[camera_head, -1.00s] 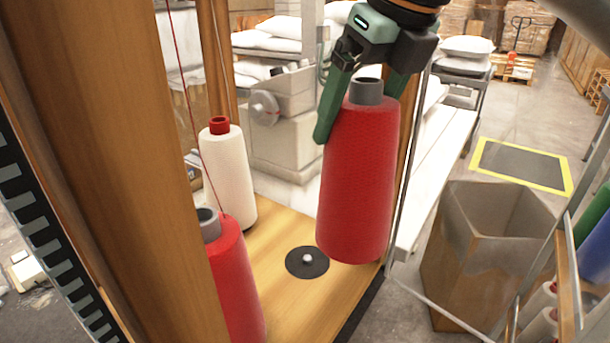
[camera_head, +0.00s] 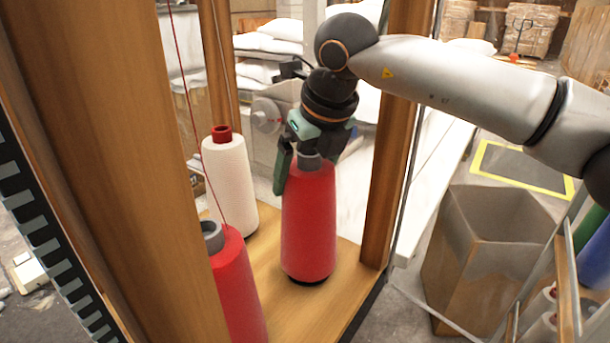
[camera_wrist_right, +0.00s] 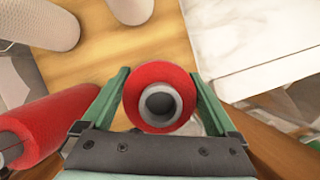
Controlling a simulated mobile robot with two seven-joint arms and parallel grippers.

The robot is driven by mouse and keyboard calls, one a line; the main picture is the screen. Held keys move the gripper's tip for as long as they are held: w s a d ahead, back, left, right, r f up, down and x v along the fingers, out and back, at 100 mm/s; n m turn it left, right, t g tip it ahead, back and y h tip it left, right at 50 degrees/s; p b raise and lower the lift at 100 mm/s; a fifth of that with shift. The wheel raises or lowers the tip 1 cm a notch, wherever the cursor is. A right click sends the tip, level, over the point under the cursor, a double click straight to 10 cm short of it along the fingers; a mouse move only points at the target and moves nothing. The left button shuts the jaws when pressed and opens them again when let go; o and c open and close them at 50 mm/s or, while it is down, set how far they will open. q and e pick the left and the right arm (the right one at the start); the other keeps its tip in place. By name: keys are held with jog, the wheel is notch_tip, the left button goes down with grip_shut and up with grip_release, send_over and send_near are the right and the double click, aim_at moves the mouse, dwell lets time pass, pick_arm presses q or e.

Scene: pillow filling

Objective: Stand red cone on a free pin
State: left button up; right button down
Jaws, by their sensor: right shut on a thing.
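My right gripper (camera_head: 303,172) is shut on the upper part of a red cone (camera_head: 308,225) with a grey top. The cone is upright over the wooden board (camera_head: 268,262), where the pin's dark disc was visible. The pin is hidden, and only a thin dark edge shows under the cone's base. I cannot tell whether the cone rests fully down. In the right wrist view the cone (camera_wrist_right: 160,80) is seen from above between the fingers of my gripper (camera_wrist_right: 161,75). My left gripper is not in view.
A white cone (camera_head: 229,180) with a red top stands behind left. Another red cone (camera_head: 238,285) stands at front left, with a red thread running up from it. Wooden posts (camera_head: 398,150) frame the board. An open cardboard box (camera_head: 470,270) stands on the floor at right.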

jog(key=shift+f, duration=0.2)
jog(key=shift+f, duration=0.15)
grip_release()
jog(key=shift+r, duration=0.2)
jog(key=v, duration=1.2)
jog(key=shift+s+f, duration=0.1)
